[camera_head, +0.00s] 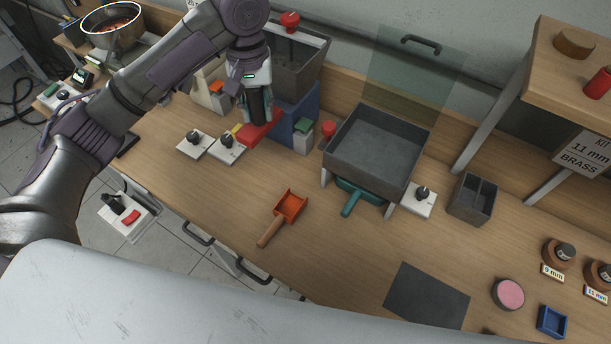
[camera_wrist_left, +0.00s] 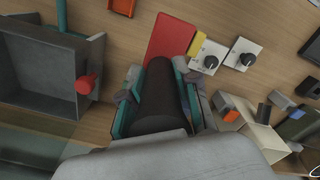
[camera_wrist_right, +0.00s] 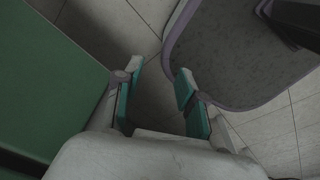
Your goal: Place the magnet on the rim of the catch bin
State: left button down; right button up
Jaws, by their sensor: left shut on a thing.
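My left gripper (camera_head: 258,103) is shut on the black, cylinder-shaped handle (camera_wrist_left: 158,95) of the magnet. The magnet's flat red block (camera_wrist_left: 170,40) with a yellow end lies beyond the fingertips in the left wrist view. In the head view the red block (camera_head: 262,134) shows just below the gripper, by the blue stand. A wide grey open bin (camera_head: 375,150) on legs stands to its right; its empty inside shows. A small grey divided box (camera_head: 472,198) stands further right. I cannot tell which one is called the catch bin. My right gripper (camera_wrist_right: 158,75) is open and empty above the floor.
A grey hopper (camera_head: 297,60) on a blue stand is behind the left gripper. White knob boxes (camera_head: 227,149) sit beside the magnet. A red knob (camera_head: 328,128) stands by the wide bin. An orange scoop (camera_head: 291,205) lies in front, with bare wood around it.

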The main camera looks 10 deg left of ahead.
aim_at(256, 128)
pick_arm(q)
jog(key=f, duration=0.3)
jog(key=a+f+p, duration=0.1)
jog(key=f, duration=0.1)
jog(key=shift+s+f, duration=0.1)
jog(key=shift+f, duration=0.2)
jog(key=f, duration=0.3)
jog(key=f+p, duration=0.1)
jog(key=f, duration=0.7)
jog(key=shift+d+f+p, duration=0.1)
jog(key=shift+d+p, duration=0.2)
jog(key=shift+f, duration=0.35)
jog(key=c, duration=0.9)
grip_release()
jog(key=shift+f, duration=0.15)
jog(key=shift+c, duration=0.2)
jog(key=shift+o, duration=0.5)
pick_arm(e)
jog(key=r, duration=0.2)
jog(key=shift+w+a+r, duration=0.1)
jog(key=shift+a+r, duration=0.3)
jog(key=shift+d, duration=0.1)
